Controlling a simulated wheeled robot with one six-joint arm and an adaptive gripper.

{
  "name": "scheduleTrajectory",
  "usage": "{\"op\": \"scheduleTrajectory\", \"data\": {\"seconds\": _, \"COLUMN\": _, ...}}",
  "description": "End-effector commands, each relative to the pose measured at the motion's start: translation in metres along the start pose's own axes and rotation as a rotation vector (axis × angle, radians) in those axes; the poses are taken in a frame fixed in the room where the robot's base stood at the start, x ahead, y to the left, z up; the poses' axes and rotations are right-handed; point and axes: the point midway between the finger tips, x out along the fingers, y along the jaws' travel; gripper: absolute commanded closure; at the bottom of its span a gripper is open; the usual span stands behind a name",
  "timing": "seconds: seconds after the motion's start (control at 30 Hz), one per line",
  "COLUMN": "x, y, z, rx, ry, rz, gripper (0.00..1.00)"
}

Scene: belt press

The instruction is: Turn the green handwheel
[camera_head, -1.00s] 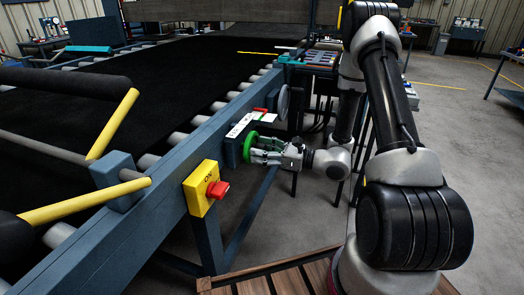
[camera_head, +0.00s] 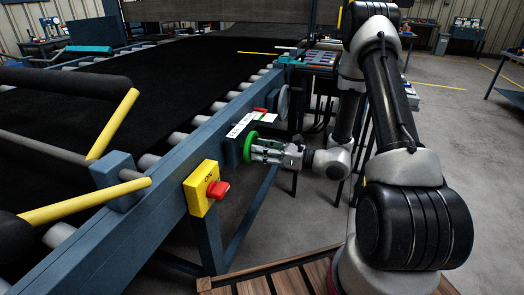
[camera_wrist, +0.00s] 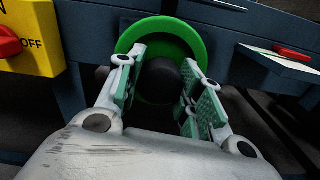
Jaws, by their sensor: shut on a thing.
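The green handwheel (camera_head: 249,146) is a round green ring on the side of the blue conveyor frame. In the wrist view its rim (camera_wrist: 165,28) fills the upper middle, with a dark round hub (camera_wrist: 160,82) at its centre. My gripper (camera_head: 257,151) faces the wheel straight on from the right. In the wrist view, my gripper's two green-padded fingers (camera_wrist: 162,62) lie either side of the hub, with their tips at the wheel's face. The gripper is shut on the handwheel; the exact contact points are partly hidden.
A white panel with a red part (camera_head: 251,122) is just above the wheel. The blue frame (camera_head: 130,235) runs along the black belt (camera_head: 190,75). Open floor lies right.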

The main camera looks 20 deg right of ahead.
Motion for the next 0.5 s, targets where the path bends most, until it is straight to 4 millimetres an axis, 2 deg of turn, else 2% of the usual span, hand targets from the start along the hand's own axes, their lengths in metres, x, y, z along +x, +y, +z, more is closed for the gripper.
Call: {"op": "scheduleTrajectory", "data": {"seconds": 0.5, "x": -0.0002, "y": 0.0009, "z": 0.0001, "rx": 0.462, "ry": 0.0, "rz": 0.0, "gripper": 0.88}}
